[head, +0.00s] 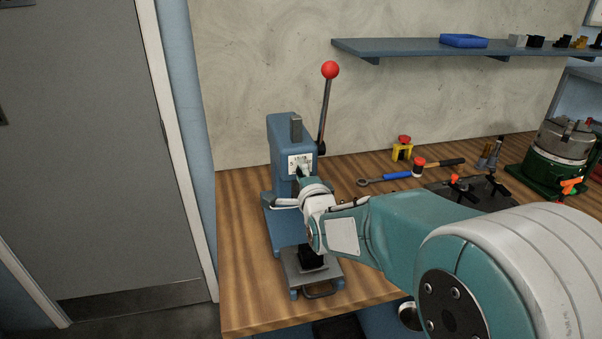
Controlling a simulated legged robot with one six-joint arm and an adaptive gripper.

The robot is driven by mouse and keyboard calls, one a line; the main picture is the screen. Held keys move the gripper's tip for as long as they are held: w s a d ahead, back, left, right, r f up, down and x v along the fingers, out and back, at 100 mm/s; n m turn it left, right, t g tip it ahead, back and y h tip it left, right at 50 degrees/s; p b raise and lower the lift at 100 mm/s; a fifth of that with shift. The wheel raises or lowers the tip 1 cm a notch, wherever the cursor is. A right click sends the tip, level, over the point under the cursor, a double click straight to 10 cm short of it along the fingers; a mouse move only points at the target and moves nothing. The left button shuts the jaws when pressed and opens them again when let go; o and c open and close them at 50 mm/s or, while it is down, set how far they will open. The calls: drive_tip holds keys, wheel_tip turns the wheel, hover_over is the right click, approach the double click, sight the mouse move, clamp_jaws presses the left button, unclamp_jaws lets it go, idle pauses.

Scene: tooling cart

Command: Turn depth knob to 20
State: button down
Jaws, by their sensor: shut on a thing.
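A blue press (282,132) stands on the wooden bench, with a lever ending in a red ball (330,70) raised at its right side. A white dial plate (294,165) with dark marks is on the press front; its numbers are too small to read. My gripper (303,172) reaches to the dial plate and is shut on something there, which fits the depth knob. The knob itself is hidden behind my gripper and wrist, so its setting does not show. A black block (310,257) sits on the press base plate (291,267) below my wrist.
A green rotary fixture (560,155) stands far right. A blue-grey shelf (400,48) hangs above. The bench's left strip is clear.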

drive_tip(key=shift+d+f, duration=0.1)
drive_tip(key=shift+f, duration=0.15)
drive_tip(key=shift+c, duration=1.5)
unclamp_jaws()
drive_tip(key=shift+r, duration=0.1)
drive_tip(key=shift+s, duration=0.1)
drive_tip(key=v, duration=1.1)
drive_tip(key=shift+s, duration=0.35)
drive_tip(key=shift+d, duration=0.15)
